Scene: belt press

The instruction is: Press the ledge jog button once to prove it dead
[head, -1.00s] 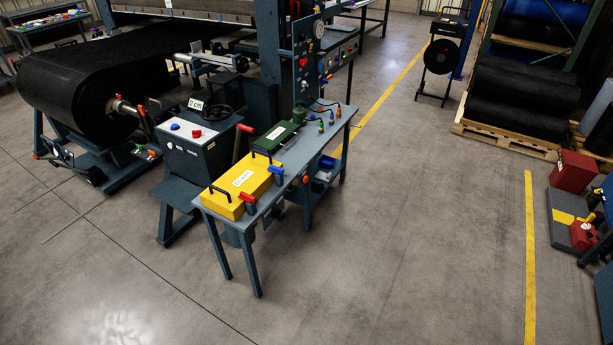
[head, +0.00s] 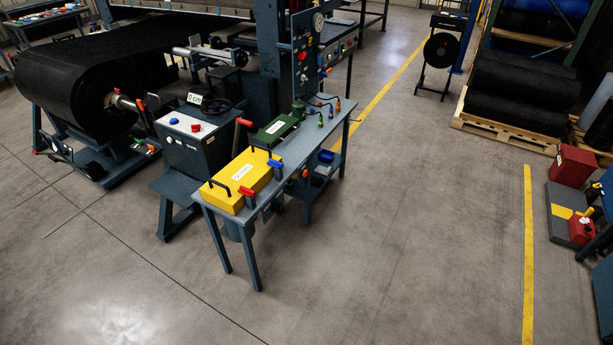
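A grey bench (head: 296,150) stands at the centre, with a yellow block (head: 225,198) and a green unit (head: 270,137) on top. An upright panel (head: 303,60) with a gauge and small buttons rises behind the bench. Neither of my grippers is in view.
A large black belt roll (head: 75,85) on a stand is at the left. Rolls on a pallet (head: 500,130) stand at the back right. Red containers (head: 573,165) are at the right edge. The floor (head: 400,240) right of and before the bench is clear.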

